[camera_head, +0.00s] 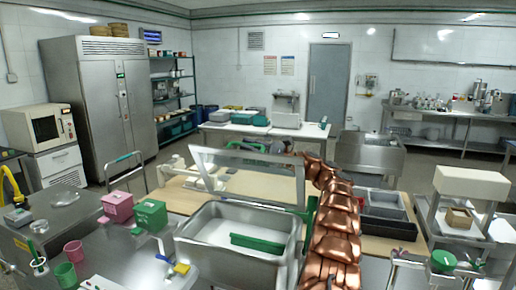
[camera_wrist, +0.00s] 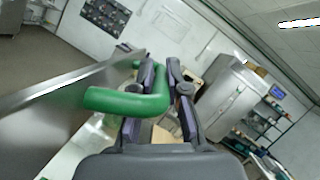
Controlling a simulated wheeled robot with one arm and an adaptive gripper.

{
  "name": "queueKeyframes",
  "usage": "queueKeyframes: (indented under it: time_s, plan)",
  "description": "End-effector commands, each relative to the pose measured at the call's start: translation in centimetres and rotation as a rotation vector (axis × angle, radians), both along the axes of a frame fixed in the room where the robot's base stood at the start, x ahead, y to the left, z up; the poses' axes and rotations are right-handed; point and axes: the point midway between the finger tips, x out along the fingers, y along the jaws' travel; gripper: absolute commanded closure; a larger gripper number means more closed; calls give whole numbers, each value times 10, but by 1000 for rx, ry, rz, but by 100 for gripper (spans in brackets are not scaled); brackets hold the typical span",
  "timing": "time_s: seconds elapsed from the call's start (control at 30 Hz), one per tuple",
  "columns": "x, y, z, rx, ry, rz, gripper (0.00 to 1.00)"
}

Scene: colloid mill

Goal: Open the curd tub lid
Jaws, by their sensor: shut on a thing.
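The curd tub (camera_head: 190,245) is a steel basin at the front middle of the head view, with white contents and a green bar-like piece inside. Its lid (camera_head: 296,186) is a framed panel raised and tilted up at the tub's back edge, so the tub's top shows uncovered. In the wrist view my gripper (camera_wrist: 163,68) is shut on a green bent handle (camera_wrist: 125,101), which passes between the fingers. A grey steel panel edge (camera_wrist: 60,88) lies beside the handle, likely the lid. In the head view my copper-coloured arm reaches past the tub's right side, and the gripper is hard to make out.
Pink (camera_head: 117,206) and green boxes (camera_head: 150,214) stand left of the tub on the steel counter. Dark and grey trays (camera_head: 388,226) lie to the right of my arm. A white-topped stand (camera_head: 470,183) is at the far right.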

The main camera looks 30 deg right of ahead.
Motion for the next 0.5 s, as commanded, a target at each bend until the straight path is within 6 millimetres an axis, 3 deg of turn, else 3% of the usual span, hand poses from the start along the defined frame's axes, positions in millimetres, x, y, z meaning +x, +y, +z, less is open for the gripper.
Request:
queueKeyframes:
  time_s: [0.23,0.27,0.5]
  plan:
    - [-1,0,1,0,-2,1,100]
    - [-1,0,1,0,-2,1,83]
    - [-1,-1,0,0,-1,0,61]
